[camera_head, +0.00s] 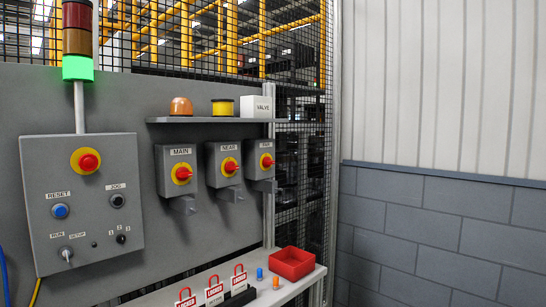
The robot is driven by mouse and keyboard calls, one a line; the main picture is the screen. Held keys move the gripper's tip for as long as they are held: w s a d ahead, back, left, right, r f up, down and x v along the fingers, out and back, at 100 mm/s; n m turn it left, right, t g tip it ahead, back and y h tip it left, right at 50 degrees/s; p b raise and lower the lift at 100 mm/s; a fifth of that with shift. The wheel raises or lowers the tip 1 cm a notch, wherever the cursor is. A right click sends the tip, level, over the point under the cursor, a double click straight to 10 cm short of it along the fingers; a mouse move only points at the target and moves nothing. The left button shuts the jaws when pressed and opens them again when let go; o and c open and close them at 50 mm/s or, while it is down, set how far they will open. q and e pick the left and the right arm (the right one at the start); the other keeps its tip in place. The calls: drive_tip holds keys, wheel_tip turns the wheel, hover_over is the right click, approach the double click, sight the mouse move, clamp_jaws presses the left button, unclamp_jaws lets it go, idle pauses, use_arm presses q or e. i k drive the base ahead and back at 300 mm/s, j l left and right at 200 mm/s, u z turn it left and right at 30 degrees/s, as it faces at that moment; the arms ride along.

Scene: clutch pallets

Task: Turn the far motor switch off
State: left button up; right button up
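Three grey switch boxes hang in a row on the grey panel, each with a red knob on a yellow disc. The left one (178,171) is labelled MAIN and the middle one (224,166) NEAR. The knob positions are too small to tell on or off. A grey bracket sticks out below each box. Neither of my grippers is in view.
A control box (83,222) with a red button is at left, below a stack light (77,68) lit green. A shelf (205,120) above the switches holds a VALVE box (256,107). Red padlock tags and a red tray (292,264) are on the lower ledge.

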sight(267, 162)
drive_tip(key=i+l, duration=0.15)
drive_tip(key=l, duration=0.2)
drive_tip(key=i+l+u, duration=0.1)
drive_tip(key=l, duration=0.25)
drive_tip(key=i+l, duration=0.25)
drive_tip(key=i+l+u, duration=0.15)
drive_tip(key=l, duration=0.3)
drive_tip(key=i+l, duration=0.1)
drive_tip(key=l, duration=0.25)
